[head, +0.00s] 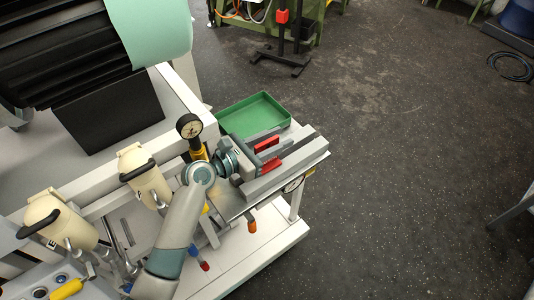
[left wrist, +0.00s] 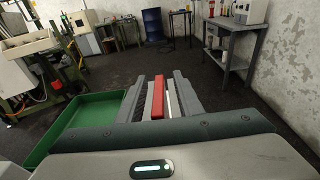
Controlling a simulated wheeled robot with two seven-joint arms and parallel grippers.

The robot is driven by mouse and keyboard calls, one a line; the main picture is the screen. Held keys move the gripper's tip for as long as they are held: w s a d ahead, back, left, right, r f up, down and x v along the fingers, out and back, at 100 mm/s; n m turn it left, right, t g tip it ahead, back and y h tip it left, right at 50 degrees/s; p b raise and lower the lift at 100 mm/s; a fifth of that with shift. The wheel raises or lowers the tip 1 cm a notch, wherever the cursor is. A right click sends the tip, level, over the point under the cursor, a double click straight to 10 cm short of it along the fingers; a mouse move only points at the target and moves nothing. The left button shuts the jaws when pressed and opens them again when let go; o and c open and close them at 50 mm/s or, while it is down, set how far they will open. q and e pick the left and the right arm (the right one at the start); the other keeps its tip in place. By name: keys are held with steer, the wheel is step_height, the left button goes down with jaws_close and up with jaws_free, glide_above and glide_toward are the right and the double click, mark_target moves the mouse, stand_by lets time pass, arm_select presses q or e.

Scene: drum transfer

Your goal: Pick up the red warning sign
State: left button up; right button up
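My left gripper (head: 279,157) reaches out over the right end of the pale bench. Its long grey fingers are apart, and they also show in the left wrist view (left wrist: 160,95). Between them is a red piece, which I take to be the red warning sign (left wrist: 158,99). In the head view two red patches (head: 267,143) show between the fingers, with grey between them. My right gripper is not in view.
A green tray (head: 253,113) lies just beyond the fingers and shows left of them in the wrist view. A black ribbed drum (head: 60,50) fills the upper left. The dark floor at right is mostly clear.

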arm_select(q)
steer(key=shift+w+d+f, duration=0.1)
steer(key=shift+w+d, duration=0.05)
steer(key=shift+d, duration=0.05)
stand_by(0.3)
jaws_close()
steer(key=shift+r, duration=0.2)
